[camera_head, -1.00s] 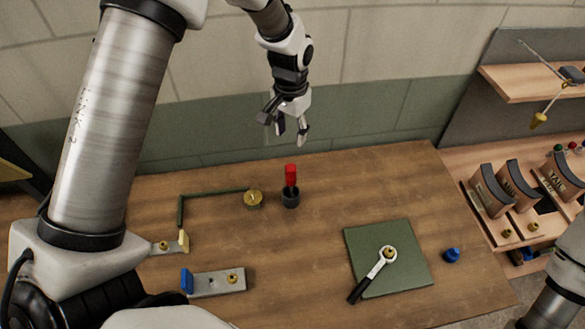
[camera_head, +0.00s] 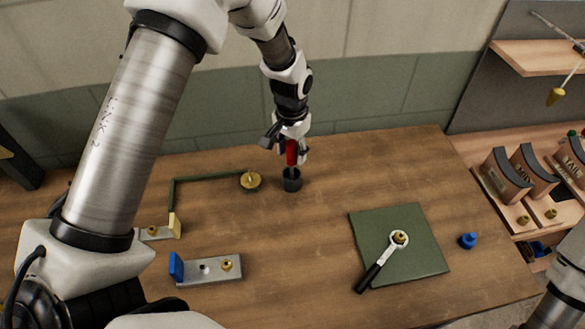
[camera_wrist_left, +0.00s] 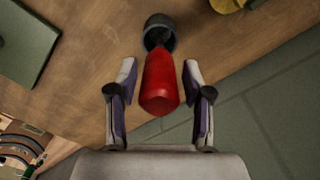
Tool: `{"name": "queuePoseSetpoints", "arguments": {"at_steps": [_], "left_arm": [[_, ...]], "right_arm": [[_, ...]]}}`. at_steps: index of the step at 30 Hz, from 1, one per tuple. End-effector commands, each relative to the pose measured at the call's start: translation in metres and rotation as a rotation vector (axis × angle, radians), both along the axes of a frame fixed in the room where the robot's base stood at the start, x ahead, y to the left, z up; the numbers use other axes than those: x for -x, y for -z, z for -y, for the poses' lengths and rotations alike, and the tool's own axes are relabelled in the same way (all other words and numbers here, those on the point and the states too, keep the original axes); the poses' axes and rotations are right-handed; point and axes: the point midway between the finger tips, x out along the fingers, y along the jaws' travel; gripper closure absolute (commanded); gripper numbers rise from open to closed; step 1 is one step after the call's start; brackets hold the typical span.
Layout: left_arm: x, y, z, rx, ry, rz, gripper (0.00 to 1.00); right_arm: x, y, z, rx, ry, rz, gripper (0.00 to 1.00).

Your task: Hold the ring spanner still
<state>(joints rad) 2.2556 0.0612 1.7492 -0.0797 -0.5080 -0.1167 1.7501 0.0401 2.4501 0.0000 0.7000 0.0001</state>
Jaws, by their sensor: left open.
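The ring spanner (camera_head: 372,275) has a black handle and a silver ring head. It lies on the green mat (camera_head: 420,262), its ring around a brass fitting (camera_head: 400,237). My left gripper (camera_head: 290,155) is far from the spanner, at the back of the table. It is open, with its fingers on either side of a red handle (camera_wrist_left: 161,82) that stands in a dark cup (camera_head: 292,181). In the left wrist view gaps show between the fingers and the handle. My right gripper is not in view; only part of my right arm shows at the right edge.
A brass disc (camera_head: 251,180) at the end of a green bar stands left of the cup. A metal plate with a blue end (camera_head: 212,270) lies at front left. A blue knob (camera_head: 467,241) sits right of the mat. Labelled curved blocks (camera_head: 505,178) stand on the right rack.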

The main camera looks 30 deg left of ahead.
Motion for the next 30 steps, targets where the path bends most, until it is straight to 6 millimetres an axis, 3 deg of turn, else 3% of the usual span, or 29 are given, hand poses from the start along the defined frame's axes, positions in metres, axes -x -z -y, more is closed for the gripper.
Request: {"name": "queuePoseSetpoints", "arguments": {"at_steps": [8, 12, 19, 30], "left_arm": [[0.000, 0.001, 0.000, 0.000, 0.000, 0.001, 0.50], [0.000, 0.001, 0.000, 0.000, 0.000, 0.001, 1.00], [0.000, -0.003, 0.000, 0.000, 0.000, 0.002, 1.00], [-0.001, -0.040, 0.000, 0.000, 0.000, 0.002, 1.00]], "right_arm": [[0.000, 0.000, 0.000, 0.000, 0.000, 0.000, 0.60], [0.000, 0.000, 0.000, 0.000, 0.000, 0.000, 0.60], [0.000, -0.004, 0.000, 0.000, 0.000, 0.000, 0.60], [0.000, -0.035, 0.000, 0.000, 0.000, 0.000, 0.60]]}}
